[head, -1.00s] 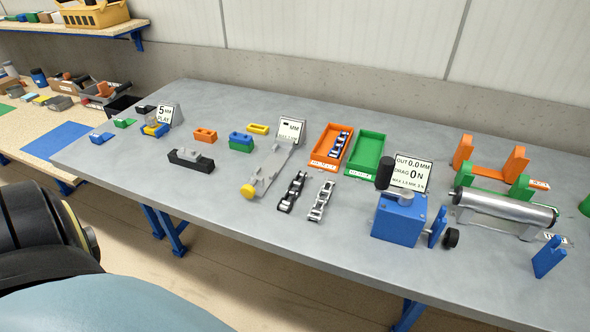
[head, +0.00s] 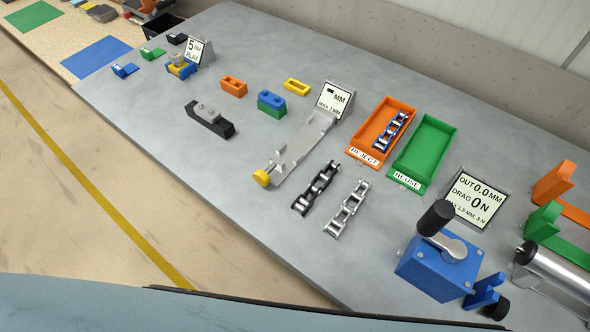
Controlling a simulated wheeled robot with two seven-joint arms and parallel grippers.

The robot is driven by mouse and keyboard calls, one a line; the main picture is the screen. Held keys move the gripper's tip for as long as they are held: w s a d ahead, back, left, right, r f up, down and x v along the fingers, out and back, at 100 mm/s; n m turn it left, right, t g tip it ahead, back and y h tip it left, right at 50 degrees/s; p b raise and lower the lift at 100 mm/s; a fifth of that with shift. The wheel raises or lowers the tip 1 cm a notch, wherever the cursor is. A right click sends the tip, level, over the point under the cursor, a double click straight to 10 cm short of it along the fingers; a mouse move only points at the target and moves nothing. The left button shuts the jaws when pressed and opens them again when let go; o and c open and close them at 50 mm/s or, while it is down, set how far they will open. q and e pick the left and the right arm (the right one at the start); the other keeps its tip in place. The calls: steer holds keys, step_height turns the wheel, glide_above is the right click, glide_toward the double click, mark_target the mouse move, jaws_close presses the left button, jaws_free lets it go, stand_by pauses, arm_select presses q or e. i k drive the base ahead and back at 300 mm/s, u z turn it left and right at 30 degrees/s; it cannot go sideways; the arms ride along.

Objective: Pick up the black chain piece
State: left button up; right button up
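The black chain piece (head: 316,188) lies flat on the grey table, slanting from lower left to upper right. It is between the grey measuring fixture (head: 302,146) with a yellow knob and a silver chain piece (head: 347,208). Nothing covers the black chain piece. Neither of my grippers shows in the head view, so I cannot see whether they are open or shut.
An orange REJECT tray (head: 362,155) holds a blue and silver chain piece (head: 391,131). A green REUSE tray (head: 424,151) beside it is empty. A blue crank device (head: 432,268) stands at right. The table (head: 255,225) in front of the fixture is bare.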

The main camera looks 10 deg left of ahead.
mark_target(301, 199)
steer(key=k, duration=0.5)
steer(key=u, duration=2.1)
steer(key=i, duration=1.4)
steer(key=z, duration=2.65)
